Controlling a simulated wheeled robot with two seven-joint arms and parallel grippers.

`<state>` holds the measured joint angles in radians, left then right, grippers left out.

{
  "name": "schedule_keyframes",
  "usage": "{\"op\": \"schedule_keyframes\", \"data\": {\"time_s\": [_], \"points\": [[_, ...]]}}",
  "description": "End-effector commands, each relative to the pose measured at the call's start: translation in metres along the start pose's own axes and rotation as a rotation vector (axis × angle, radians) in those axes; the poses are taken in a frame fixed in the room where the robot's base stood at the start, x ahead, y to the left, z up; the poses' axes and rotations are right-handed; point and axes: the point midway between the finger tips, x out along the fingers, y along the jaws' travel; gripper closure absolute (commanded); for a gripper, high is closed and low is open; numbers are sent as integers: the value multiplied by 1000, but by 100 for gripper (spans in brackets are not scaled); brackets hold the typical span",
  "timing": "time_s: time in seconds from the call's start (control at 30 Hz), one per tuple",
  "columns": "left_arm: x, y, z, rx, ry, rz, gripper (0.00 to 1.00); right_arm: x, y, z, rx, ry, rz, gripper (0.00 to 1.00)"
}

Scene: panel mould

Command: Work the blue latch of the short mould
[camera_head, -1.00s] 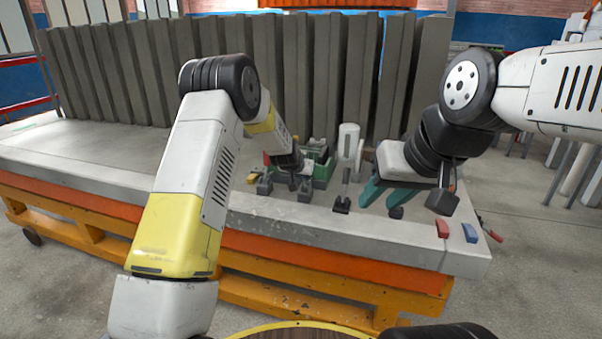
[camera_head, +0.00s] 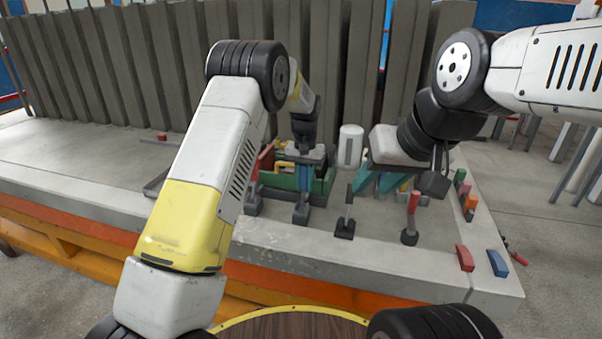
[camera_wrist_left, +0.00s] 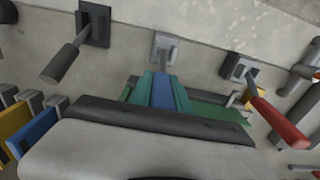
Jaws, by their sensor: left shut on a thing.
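The blue latch (camera_head: 304,186) stands on a small grey mount at the front of the green mould (camera_head: 318,190). It also shows in the left wrist view (camera_wrist_left: 162,92). My left gripper (camera_head: 304,158) is shut on the latch handle, with a teal finger on each side in the left wrist view (camera_wrist_left: 160,88). The latch's upper end is hidden by my gripper. My right gripper (camera_head: 378,182) hangs to the right above the slab, with its teal fingers apart and nothing visible between them.
A red-handled lever (camera_head: 266,158) stands close left of the latch. A grey lever (camera_head: 349,207) and another red-handled lever (camera_head: 413,203) stand to the right. Red (camera_head: 465,258) and blue (camera_head: 497,263) blocks lie near the slab's right edge. Tall grey panels (camera_head: 180,65) stand behind.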

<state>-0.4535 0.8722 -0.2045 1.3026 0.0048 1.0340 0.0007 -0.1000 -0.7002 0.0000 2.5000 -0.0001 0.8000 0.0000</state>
Motion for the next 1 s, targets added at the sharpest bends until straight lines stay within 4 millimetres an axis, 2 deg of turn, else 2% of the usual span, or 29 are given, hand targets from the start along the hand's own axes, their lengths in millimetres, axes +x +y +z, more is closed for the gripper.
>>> {"op": "schedule_keyframes", "data": {"time_s": [0.3,0.77,0.8,0.87,1.0], "points": [[5,0,-3,-1,-86,-1,100,0,0,0,0,0,0,64],[6,0,-3,-1,-96,-1,100,0,0,0,0,0,0,64],[6,1,-3,-1,-96,-1,70,0,0,0,0,0,0,64],[6,1,-3,0,-96,-1,59,0,0,0,0,0,0,64],[5,1,-3,0,-96,0,56,0,0,0,0,0,0,64]]}}
